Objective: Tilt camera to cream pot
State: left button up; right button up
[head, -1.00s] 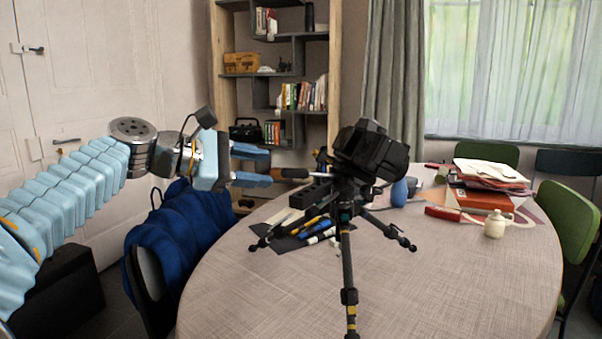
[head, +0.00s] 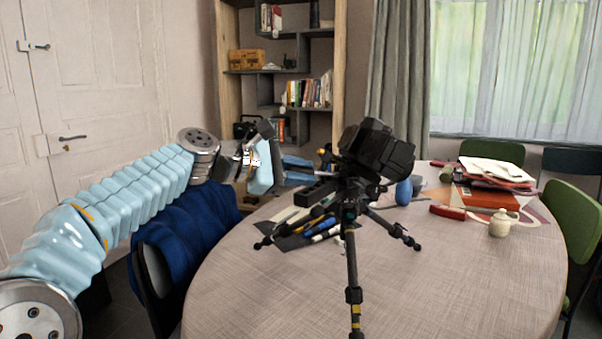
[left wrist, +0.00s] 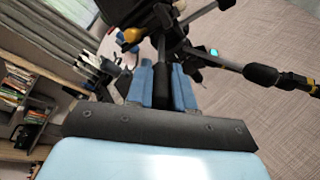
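The black camera (head: 378,150) sits on the tripod (head: 351,265), tilted, its lens side to the right; it shows partly at the top of the left wrist view (left wrist: 150,20). The cream pot (head: 499,223) stands upright on the table at the right, apart from the tripod. My left gripper (head: 300,171) is left of the camera, at the tripod's pan handle. In the left wrist view its blue fingers lie close along both sides of the dark handle (left wrist: 162,85) and appear shut on it. The handle is mostly hidden in the head view. My right gripper is not in view.
Pens and a dark pouch (head: 290,240) lie under the tripod. A blue bottle (head: 403,193), a red item (head: 447,212) and stacked papers (head: 495,172) lie behind. A blue-covered chair (head: 185,240) stands below my left arm.

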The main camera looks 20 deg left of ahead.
pick_arm(q)
grip_shut()
jog(key=shift+f, duration=0.1)
jog(key=shift+f+h+b, duration=0.3)
jog(key=shift+f+b, duration=0.05)
jog(key=shift+b, duration=0.5)
jog(key=shift+r, duration=0.15)
jog(key=o, duration=0.6)
grip_release()
jog(key=v, duration=1.4)
jog(key=shift+s, duration=0.15)
